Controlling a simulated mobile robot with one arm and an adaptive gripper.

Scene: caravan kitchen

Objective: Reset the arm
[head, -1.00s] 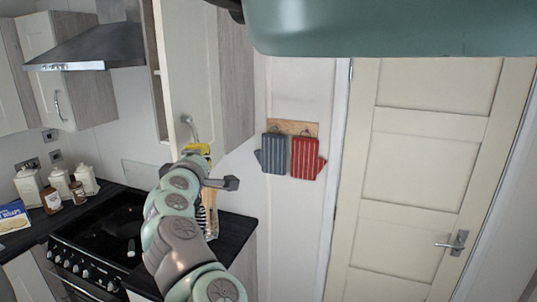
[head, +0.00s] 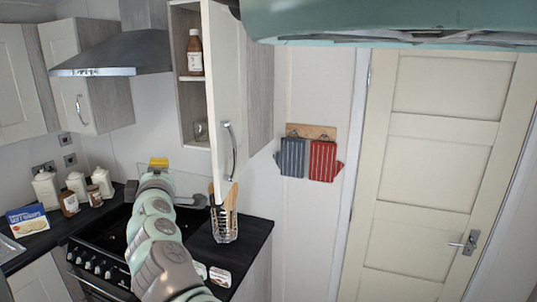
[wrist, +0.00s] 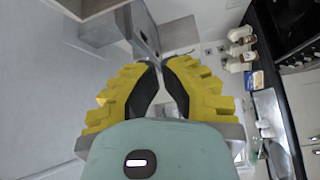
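My gripper (head: 158,163) shows in the head view as a yellow tip at the end of my arm, over the back of the hob. In the wrist view my gripper (wrist: 161,64) has its yellow fingers with black pads angled together, tips nearly touching, nothing between them. In the head view it is left of and below the open wall cabinet door (head: 224,85), apart from its handle (head: 230,150). The open cabinet holds a sauce bottle (head: 195,53) and a glass jar (head: 201,131).
The hob (head: 105,238) lies below my arm. A utensil holder (head: 224,226) stands on the counter to the right. Canisters (head: 76,183) and a blue box (head: 27,219) stand at the left. The extractor hood (head: 115,56) is above. Oven mitts (head: 307,160) hang near the closed door (head: 431,160).

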